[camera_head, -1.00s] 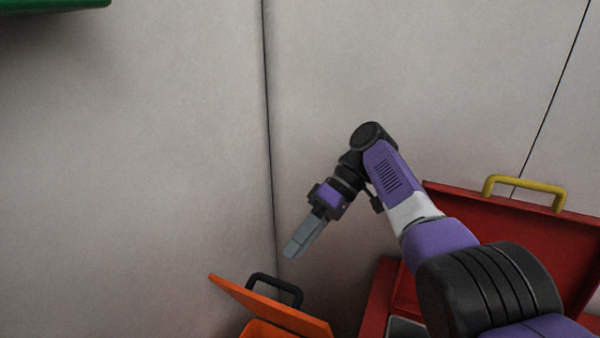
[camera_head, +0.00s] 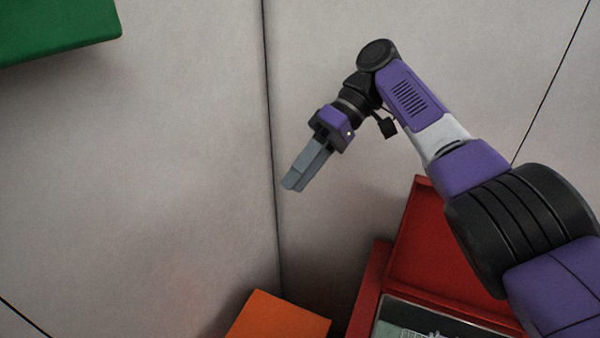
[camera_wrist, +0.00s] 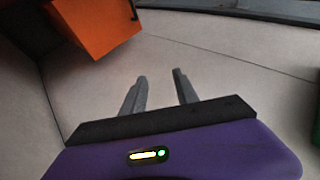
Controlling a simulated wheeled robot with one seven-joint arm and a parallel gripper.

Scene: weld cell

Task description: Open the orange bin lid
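The orange bin (camera_head: 280,318) shows at the bottom edge of the head view as a plain orange panel, cut off by the frame. No handle shows there, and I cannot tell how far its lid is raised. In the wrist view orange surfaces (camera_wrist: 95,22) of it are at the upper left, with a black handle (camera_wrist: 133,10) at their right edge. My gripper (camera_head: 292,187) is well above the orange panel in the head view, pointing down and left. In the wrist view its two fingers (camera_wrist: 161,78) are apart with nothing between them. It touches nothing.
A red box (camera_head: 370,290) with its lid raised (camera_head: 440,245) stands right of the orange bin, partly behind my arm; pale contents show inside. A green object (camera_head: 60,30) is at the upper left. Grey walls meet in a corner behind. The space around my gripper is clear.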

